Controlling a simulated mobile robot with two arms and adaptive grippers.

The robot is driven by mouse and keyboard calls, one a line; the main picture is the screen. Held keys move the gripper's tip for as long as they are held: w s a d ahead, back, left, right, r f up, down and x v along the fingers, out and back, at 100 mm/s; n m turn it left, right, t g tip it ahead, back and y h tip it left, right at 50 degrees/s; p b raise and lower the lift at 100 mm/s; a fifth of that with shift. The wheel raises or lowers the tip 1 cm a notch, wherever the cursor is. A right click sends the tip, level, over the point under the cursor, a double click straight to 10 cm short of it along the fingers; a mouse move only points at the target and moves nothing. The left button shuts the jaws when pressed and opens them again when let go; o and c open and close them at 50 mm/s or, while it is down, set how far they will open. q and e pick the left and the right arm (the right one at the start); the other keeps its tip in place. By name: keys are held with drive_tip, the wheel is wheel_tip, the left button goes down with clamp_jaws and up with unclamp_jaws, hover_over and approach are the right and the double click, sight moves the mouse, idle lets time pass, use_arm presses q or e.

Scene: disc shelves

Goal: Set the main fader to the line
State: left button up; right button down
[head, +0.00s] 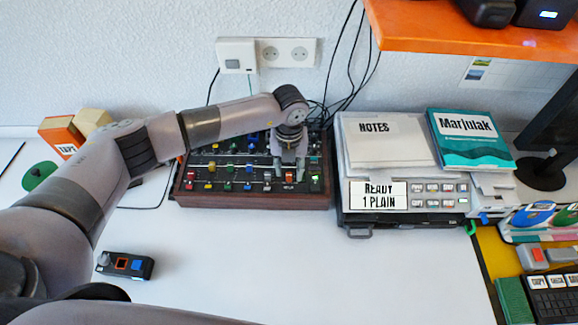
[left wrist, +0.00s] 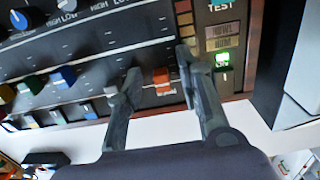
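The mixer (head: 250,201), a dark panel in a brown wooden case, stands against the back wall. The main fader (left wrist: 161,80) is an orange-red cap near the right end of the fader row. It also shows in the head view (head: 289,176). White scale marks run above it in the left wrist view. My left gripper (left wrist: 158,64) is open and points down at the panel, with one finger on each side of the fader cap. My right gripper is not in view.
Other fader caps, blue (left wrist: 63,76) and green (left wrist: 33,85), sit left of the gripper. A lit green button (left wrist: 222,59) is to its right. A grey unit (head: 352,190) with notes and a book stands right of the mixer.

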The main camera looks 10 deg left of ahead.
use_arm(q)
drive_tip(key=shift+f, duration=0.1)
drive_tip(key=shift+c, duration=0.5)
clamp_jaws()
drive_tip(key=shift+w, duration=0.1)
idle(0.3)
